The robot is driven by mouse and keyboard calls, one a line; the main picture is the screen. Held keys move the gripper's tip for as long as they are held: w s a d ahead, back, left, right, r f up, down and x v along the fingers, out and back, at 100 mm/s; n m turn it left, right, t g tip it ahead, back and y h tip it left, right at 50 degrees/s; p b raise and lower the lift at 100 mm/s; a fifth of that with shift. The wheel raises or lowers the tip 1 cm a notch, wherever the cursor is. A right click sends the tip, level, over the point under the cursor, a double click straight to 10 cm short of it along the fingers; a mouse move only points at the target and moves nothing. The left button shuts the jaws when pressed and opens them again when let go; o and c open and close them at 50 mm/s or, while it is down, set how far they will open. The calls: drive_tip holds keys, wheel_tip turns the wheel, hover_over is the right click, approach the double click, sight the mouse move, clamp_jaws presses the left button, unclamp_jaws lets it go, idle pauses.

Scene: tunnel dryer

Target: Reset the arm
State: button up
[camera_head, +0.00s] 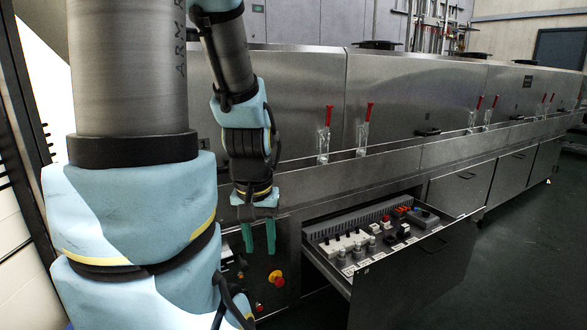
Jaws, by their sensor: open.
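My gripper (258,237) hangs from my arm and points down, left of centre in the head view. Its two green fingers are apart, and nothing shows between them. It is in front of the steel dryer (260,75), left of an open drawer (390,285). My blue and grey arm links fill the left of the view and hide part of the dryer behind them.
The open drawer juts out and holds switches and electrical parts (370,240). A red and yellow emergency stop button (276,278) is below my gripper. Several red-handled latches (367,112) line the dryer. The dark floor (520,260) at right is clear.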

wheel_tip(320, 180, up, 16)
drive_tip(key=p, duration=1.4)
drive_tip(key=shift+r, duration=0.2)
